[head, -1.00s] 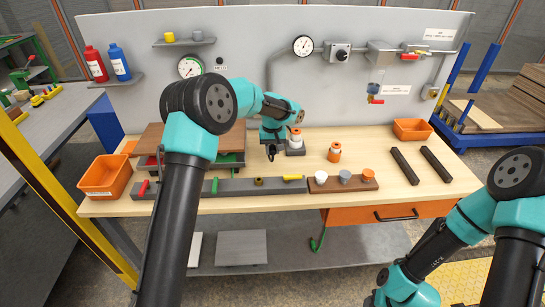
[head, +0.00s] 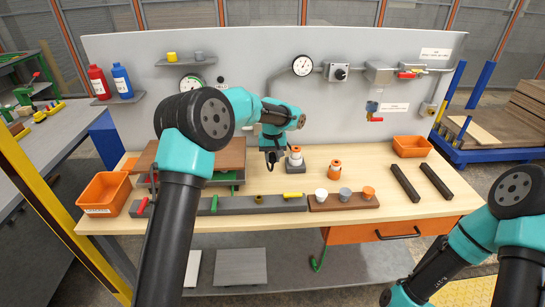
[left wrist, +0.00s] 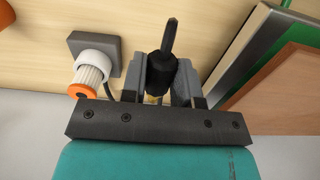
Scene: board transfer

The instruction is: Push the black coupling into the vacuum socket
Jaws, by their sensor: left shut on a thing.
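A black coupling (left wrist: 162,72) with a thin pointed stem shows in the left wrist view between the grey fingers of my left gripper (left wrist: 158,86). The gripper is shut on it, and the stem points away from the palm. In the head view my left gripper (head: 272,157) hangs over the bench, just left of a grey block (head: 297,168) bearing a white and orange fitting (head: 295,155). The fitting (left wrist: 90,78) stands beside the coupling in the left wrist view, apart from it. I cannot tell which wall fitting is the vacuum socket. My right gripper is out of view.
The back panel (head: 240,70) carries a gauge (head: 302,65), a switch box (head: 337,73) and red-handled valves. A brown board stack (head: 225,153) lies left of the gripper. Another orange-and-white fitting (head: 334,169) and two black bars (head: 405,183) stand to the right.

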